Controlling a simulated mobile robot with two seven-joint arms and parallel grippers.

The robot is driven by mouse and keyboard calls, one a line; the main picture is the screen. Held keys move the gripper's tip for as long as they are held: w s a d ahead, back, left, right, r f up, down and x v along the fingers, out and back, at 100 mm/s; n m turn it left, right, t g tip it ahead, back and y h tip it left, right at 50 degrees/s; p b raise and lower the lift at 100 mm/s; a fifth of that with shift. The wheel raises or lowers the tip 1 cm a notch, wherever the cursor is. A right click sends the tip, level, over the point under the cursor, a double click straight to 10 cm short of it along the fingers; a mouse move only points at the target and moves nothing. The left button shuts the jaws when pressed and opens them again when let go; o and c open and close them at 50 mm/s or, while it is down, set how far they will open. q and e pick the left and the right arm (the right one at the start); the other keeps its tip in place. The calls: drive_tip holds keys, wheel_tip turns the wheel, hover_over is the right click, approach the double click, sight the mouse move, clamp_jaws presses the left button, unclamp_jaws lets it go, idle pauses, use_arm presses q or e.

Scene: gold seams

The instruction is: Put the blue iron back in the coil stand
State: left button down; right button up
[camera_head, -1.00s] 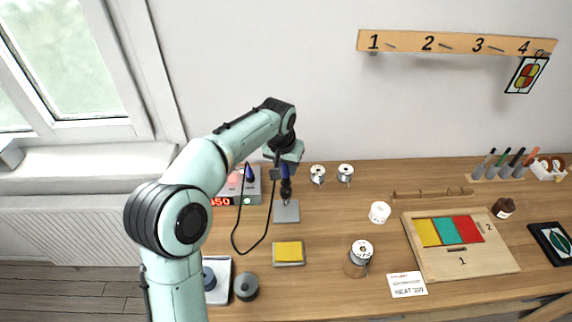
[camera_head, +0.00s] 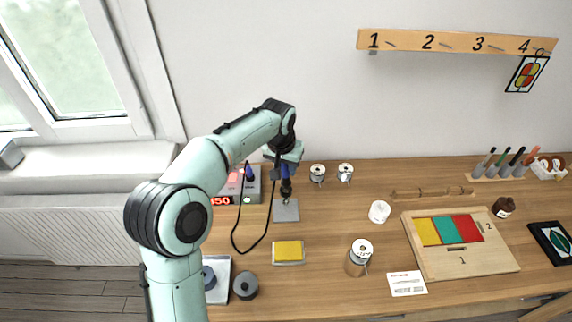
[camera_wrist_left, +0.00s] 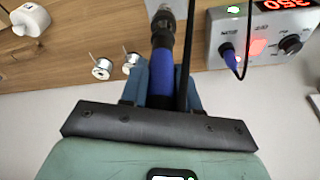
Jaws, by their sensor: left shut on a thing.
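My left gripper (camera_head: 285,162) is shut on the blue iron (camera_wrist_left: 162,74). In the head view the iron's blue handle (camera_head: 286,171) hangs upright with its dark collar below. It is directly over the coil stand, whose grey base plate (camera_head: 286,212) lies on the bench. The iron's lower end meets the coil area; I cannot tell how deep the tip sits. In the wrist view the handle lies between the two fingers, the dark collar pointing away from the gripper. My right gripper is not in view.
The soldering station (camera_head: 237,187) with its red display stands just left of the stand; a black cord loops over the bench. Two solder spools (camera_head: 317,172) stand to the right. A yellow sponge (camera_head: 288,251) lies in front. A wooden board (camera_head: 489,263) lies at right.

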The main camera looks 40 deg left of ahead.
use_arm(q)
drive_tip(key=shift+f+b, duration=0.6)
drive_tip(key=shift+f, duration=0.75)
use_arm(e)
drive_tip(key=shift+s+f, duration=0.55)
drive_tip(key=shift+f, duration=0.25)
use_arm(q)
drive_tip(key=shift+c, duration=1.3)
unclamp_jaws()
drive_tip(key=shift+r, duration=0.1)
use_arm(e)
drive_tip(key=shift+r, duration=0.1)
use_arm(q)
drive_tip(key=shift+r+p, duration=1.25)
drive_tip(key=shift+r, duration=0.75)
drive_tip(key=shift+r+p, duration=0.8)
drive_tip(key=shift+r, duration=0.7)
drive_tip(key=shift+f, duration=0.1)
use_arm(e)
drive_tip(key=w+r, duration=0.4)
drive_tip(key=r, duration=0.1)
